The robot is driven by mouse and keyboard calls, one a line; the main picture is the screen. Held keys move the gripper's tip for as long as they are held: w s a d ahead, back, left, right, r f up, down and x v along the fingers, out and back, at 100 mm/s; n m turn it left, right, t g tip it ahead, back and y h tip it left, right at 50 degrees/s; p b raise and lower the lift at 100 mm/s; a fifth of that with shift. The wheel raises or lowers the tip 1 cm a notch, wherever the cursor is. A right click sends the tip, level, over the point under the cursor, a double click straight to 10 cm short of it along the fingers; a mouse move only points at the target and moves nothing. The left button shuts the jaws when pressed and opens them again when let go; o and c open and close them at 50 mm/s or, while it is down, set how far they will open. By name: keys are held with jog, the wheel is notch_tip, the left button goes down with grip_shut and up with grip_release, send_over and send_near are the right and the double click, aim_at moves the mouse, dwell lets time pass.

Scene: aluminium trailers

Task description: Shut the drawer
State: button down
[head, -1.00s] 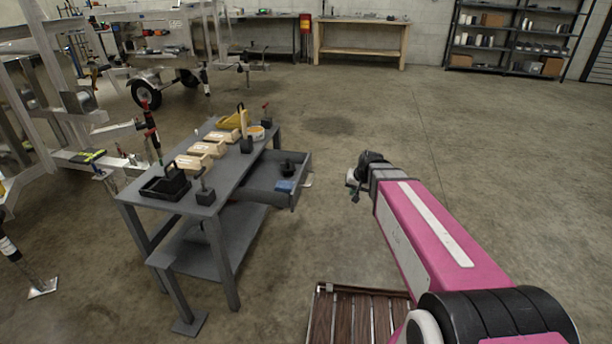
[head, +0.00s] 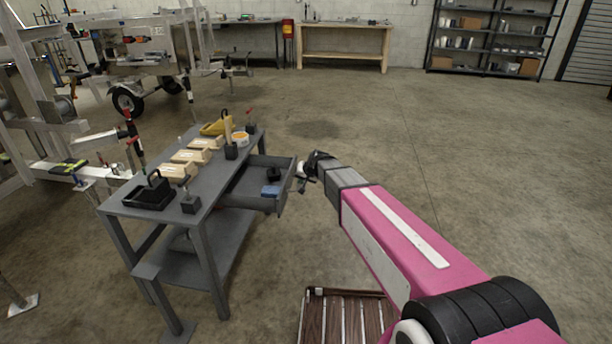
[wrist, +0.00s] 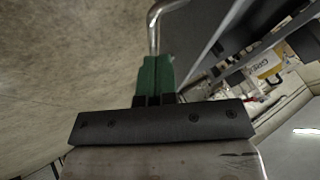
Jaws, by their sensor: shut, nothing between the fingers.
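The grey drawer (head: 268,206) stands pulled out from the right side of the grey workbench (head: 222,178). A blue item and a dark item lie in it. My gripper (head: 303,178) is just outside the drawer's front, close to it. In the wrist view, the green fingers of my gripper (wrist: 154,72) are together and empty. A bent silver handle (wrist: 154,28) shows right at their tips; I cannot tell whether they touch it. The drawer's grey front (wrist: 200,58) runs up beside the fingers on the right.
The bench top holds wooden boxes (head: 180,172), a black tray (head: 150,196), a yellow bin (head: 215,128) and small black stands. A slatted wooden platform (head: 345,318) lies at the bottom. Open concrete floor lies to the right. Trailer frames stand at the left.

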aim_at(288, 183)
jog(key=shift+w+a+f, duration=0.1)
jog(key=shift+a, duration=0.95)
jog(key=shift+w+a, duration=0.1)
jog(key=shift+a, duration=0.9)
jog(key=a, duration=0.6)
jog(key=w+a, duration=0.1)
jog(key=a, duration=1.2)
jog(key=shift+w, duration=0.25)
jog(key=shift+d, duration=0.1)
